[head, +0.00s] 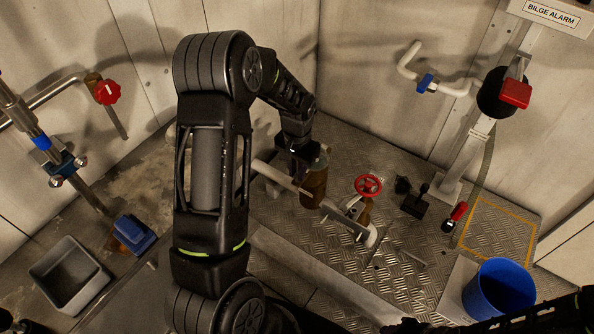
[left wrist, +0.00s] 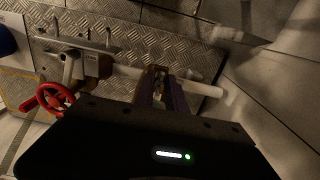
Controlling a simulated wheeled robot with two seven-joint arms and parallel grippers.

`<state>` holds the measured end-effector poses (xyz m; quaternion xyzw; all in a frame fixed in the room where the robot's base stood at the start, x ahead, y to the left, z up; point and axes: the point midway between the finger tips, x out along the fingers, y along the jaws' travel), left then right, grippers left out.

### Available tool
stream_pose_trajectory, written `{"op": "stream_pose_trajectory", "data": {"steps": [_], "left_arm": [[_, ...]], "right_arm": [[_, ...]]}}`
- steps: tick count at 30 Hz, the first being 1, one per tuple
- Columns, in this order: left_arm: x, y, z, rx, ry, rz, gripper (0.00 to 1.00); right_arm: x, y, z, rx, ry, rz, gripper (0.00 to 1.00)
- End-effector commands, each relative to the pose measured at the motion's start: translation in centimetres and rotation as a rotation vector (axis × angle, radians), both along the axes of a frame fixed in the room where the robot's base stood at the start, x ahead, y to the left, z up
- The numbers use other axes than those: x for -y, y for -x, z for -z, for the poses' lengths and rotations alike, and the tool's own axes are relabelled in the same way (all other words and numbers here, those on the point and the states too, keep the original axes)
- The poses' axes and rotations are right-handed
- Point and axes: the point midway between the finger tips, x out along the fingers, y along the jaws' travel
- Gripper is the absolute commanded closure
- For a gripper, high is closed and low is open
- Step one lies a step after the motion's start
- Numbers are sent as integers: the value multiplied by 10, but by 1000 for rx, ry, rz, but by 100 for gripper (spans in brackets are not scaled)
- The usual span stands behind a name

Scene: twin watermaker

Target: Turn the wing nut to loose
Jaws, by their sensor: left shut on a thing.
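My left gripper (head: 304,158) reaches down onto the top of a brown cylindrical housing (head: 314,190) set in a pale pipe. Its fingers are shut on a small part there, which fits the wing nut, but the fingers and arm hide its shape. In the left wrist view the fingers (left wrist: 160,90) meet at a small brownish piece (left wrist: 157,72) over the pipe. Whether the nut is tight or loose does not show.
A red handwheel valve (head: 368,186) stands just right of the housing; it also shows in the left wrist view (left wrist: 54,98). The pale pipe (head: 272,174) runs beside my fingers.

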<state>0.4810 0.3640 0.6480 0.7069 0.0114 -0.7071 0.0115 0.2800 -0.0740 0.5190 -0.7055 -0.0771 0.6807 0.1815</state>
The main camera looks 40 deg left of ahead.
Motion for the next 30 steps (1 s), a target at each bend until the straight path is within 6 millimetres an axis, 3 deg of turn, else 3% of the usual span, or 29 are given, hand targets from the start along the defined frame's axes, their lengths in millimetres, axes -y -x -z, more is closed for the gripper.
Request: {"op": "stream_pose_trajectory", "data": {"steps": [11,12,18,30], "left_arm": [[0,-1,-1,2,0,-6,100],[0,-1,-1,2,0,-6,81],[0,0,0,1,0,-5,65],[0,-1,-8,2,0,-4,64]], "right_arm": [[0,0,0,0,0,0,64],[0,0,0,0,0,0,64],[0,0,0,0,0,0,64],[0,0,0,0,0,0,64]]}}
